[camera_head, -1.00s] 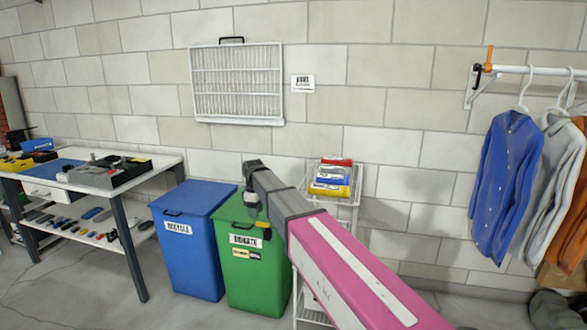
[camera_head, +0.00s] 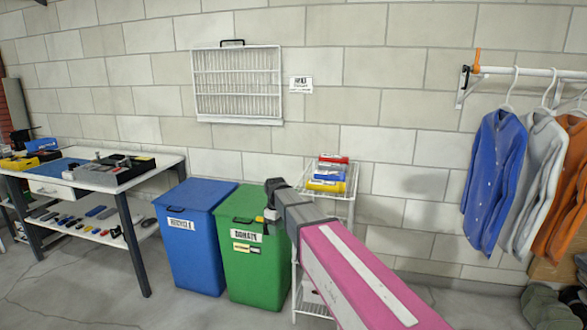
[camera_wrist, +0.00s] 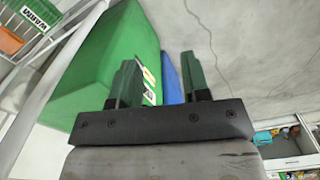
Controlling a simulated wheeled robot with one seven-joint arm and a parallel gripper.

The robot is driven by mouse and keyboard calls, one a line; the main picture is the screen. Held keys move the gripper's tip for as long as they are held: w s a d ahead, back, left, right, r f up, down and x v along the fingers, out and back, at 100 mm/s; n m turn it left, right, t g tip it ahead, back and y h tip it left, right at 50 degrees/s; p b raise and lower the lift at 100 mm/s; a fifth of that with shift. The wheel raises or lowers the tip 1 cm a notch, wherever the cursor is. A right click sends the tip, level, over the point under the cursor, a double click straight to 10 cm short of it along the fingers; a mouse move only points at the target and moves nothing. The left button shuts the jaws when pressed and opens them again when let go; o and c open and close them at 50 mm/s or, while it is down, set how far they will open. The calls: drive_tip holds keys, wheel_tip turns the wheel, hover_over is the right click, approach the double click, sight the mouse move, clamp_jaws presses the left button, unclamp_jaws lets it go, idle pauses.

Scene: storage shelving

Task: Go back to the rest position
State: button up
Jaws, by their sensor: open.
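My gripper (camera_wrist: 158,80) shows in the wrist view with its two dark fingers apart and nothing between them. In the head view, my pink and grey arm reaches from the lower right toward the bins, and the gripper end (camera_head: 270,213) is in front of the green bin's right side. The green bin (camera_head: 258,268), labelled DONATE, has its lid closed. It also fills the upper left of the wrist view (camera_wrist: 105,60). The gripper appears apart from the bin, though the exact gap is hard to tell.
A blue RECYCLE bin (camera_head: 190,255) stands left of the green one. A white wire rack (camera_head: 350,208) with coloured packages stands behind my arm. A worktable (camera_head: 100,178) with tools is at left. Shirts hang from a rail (camera_head: 535,72) at right. Floor in front is open.

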drive_tip(key=s+d+f+m, duration=0.6)
drive_tip(key=s+d, duration=0.3)
drive_tip(key=d, duration=0.4)
drive_tip(key=s+d+f+m, duration=0.6)
drive_tip(key=s+d, duration=0.4)
drive_tip(key=d, duration=0.2)
drive_tip(key=shift+d+f, duration=0.35)
drive_tip(key=shift+f, duration=0.15)
